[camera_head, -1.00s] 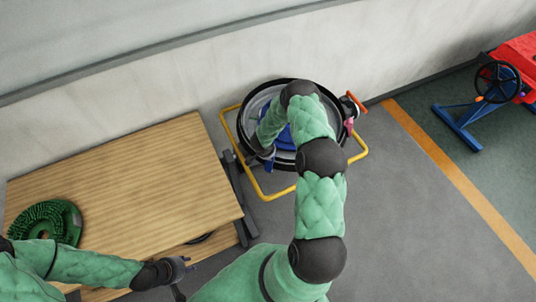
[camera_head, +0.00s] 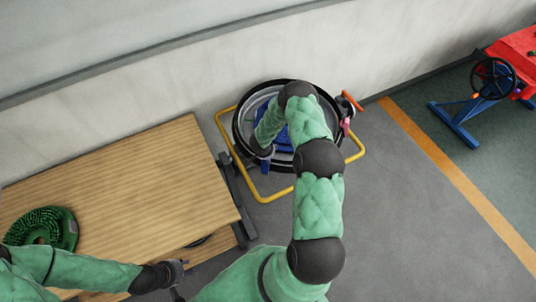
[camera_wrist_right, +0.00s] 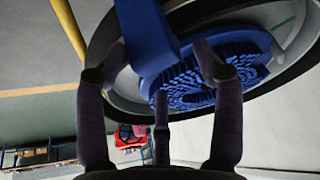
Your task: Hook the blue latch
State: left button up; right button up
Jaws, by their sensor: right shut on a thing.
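The blue latch (camera_wrist_right: 148,42) shows in the right wrist view as a smooth flat blue piece between my fingers. My right gripper (camera_wrist_right: 157,78) is shut on it at the rim of the round tank. In the head view my right gripper (camera_head: 262,152) is over the tank's left side, with a bit of blue (camera_head: 265,167) just below it. My right arm covers much of the tank (camera_head: 239,133). I cannot tell whether the latch is hooked. My left gripper (camera_head: 180,272) is low at the table's front edge; its jaw opening is too small to judge.
A blue bristled pad (camera_wrist_right: 215,80) lies inside the tank. A yellow tube frame (camera_head: 266,199) surrounds the tank, with an orange-handled fitting (camera_head: 351,101) at its right. A wooden table (camera_head: 130,190) bears a green round brush (camera_head: 62,222).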

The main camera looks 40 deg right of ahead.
jog(key=shift+w+a, duration=0.25)
jog(key=shift+a+r, duration=0.15)
jog(key=shift+r, duration=0.35)
jog(key=v, duration=1.1)
jog(key=shift+s+d, duration=0.2)
jog(key=shift+s, duration=0.1)
jog(key=shift+f, duration=0.1)
